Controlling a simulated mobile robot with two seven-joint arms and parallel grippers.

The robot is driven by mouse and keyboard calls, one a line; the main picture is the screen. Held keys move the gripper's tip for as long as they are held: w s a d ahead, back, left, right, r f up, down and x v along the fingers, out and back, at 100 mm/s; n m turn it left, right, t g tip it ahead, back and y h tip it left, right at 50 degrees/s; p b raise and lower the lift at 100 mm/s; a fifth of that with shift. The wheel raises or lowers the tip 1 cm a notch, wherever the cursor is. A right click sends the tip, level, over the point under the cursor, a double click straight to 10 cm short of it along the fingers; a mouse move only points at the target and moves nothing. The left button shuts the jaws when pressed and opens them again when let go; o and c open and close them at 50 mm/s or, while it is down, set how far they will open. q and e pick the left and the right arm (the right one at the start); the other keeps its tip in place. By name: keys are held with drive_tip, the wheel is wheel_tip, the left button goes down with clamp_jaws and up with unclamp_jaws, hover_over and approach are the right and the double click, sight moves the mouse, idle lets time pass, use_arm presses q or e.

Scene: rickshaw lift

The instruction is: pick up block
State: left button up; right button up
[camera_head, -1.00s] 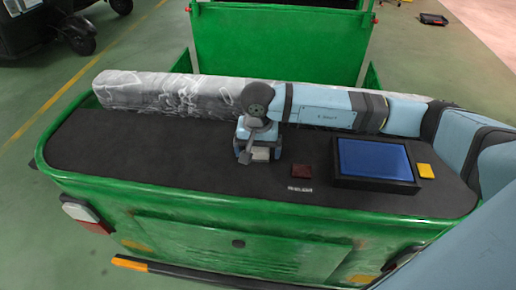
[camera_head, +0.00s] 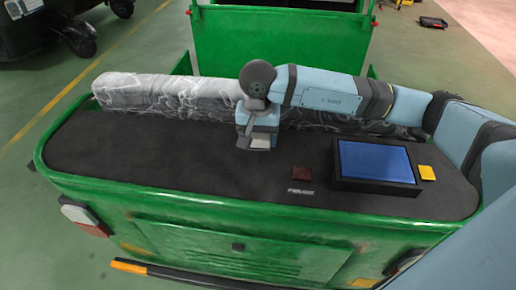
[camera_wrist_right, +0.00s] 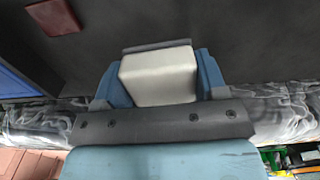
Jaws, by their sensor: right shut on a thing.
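A white block (camera_wrist_right: 158,76) sits between the two blue fingers of my right gripper (camera_wrist_right: 160,80) in the right wrist view. In the head view the block (camera_head: 260,142) shows as a pale patch under my right gripper (camera_head: 257,138), which is shut on it above the dark deck. A dark red block (camera_head: 302,173) lies on the deck to the right, and it also shows in the right wrist view (camera_wrist_right: 53,16). A yellow block (camera_head: 427,173) lies at the far right. My left gripper is not in view.
A black tray with a blue inside (camera_head: 376,159) stands on the deck (camera_head: 150,160) of the green rickshaw, between the red and yellow blocks. A grey wrapped bar (camera_head: 165,95) runs along the deck's back, behind my right arm. The deck's left side is clear.

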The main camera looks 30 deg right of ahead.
wheel_tip(320, 180, up, 15)
drive_tip(key=b, duration=0.1)
drive_tip(key=shift+f, duration=0.15)
